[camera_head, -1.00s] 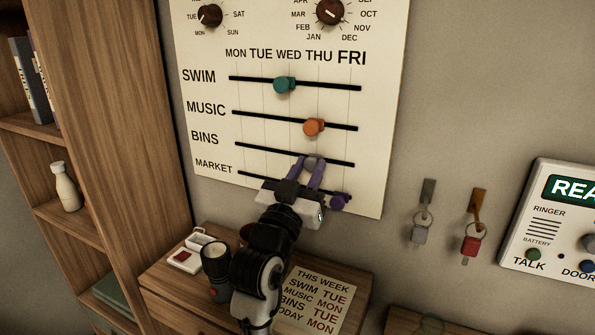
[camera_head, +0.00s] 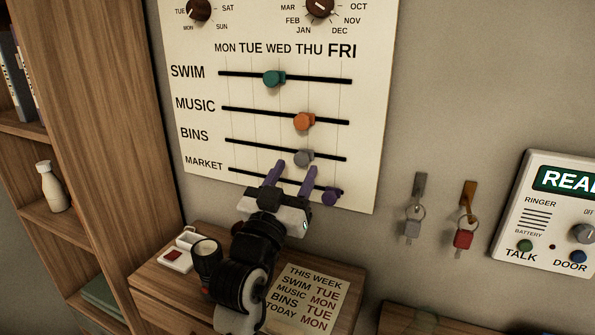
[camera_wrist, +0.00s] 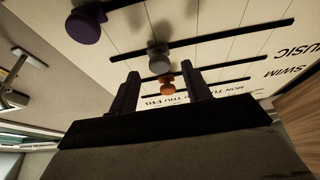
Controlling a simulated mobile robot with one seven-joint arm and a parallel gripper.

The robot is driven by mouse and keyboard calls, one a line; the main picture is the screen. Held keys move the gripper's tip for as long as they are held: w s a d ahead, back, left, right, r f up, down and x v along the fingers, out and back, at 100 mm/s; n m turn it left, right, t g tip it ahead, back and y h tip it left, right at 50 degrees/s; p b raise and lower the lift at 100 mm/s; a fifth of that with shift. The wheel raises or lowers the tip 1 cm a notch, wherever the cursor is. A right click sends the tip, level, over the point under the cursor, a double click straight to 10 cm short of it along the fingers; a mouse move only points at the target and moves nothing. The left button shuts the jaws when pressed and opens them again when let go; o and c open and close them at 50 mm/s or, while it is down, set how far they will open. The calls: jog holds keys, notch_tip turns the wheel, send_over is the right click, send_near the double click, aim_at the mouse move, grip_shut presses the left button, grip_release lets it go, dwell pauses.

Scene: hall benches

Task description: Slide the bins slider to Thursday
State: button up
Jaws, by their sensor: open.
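The bins slider is a grey knob (camera_head: 303,158) on the third track of the white wall board (camera_head: 200,110). It stands in line with the THU column. In the wrist view the grey knob (camera_wrist: 158,60) lies beyond the gap between the fingertips. My gripper (camera_head: 296,168) is open and empty, just below and in front of the knob, with its purple fingers spread. The fingers appear clear of the knob in both views. In the wrist view my gripper (camera_wrist: 160,75) shows as two dark fingers.
The orange music knob (camera_head: 303,121) sits above, at THU, and the teal swim knob (camera_head: 273,79) near WED. The purple market knob (camera_head: 332,195) is close by my gripper's right side. A wooden cabinet (camera_head: 345,280) with a flashlight (camera_head: 206,256) and a note (camera_head: 308,292) stands below.

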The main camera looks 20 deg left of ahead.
jog(key=b+v, duration=1.1)
jog(key=shift+f, duration=0.2)
jog(key=shift+s+r, duration=0.1)
jog(key=shift+r, duration=0.05)
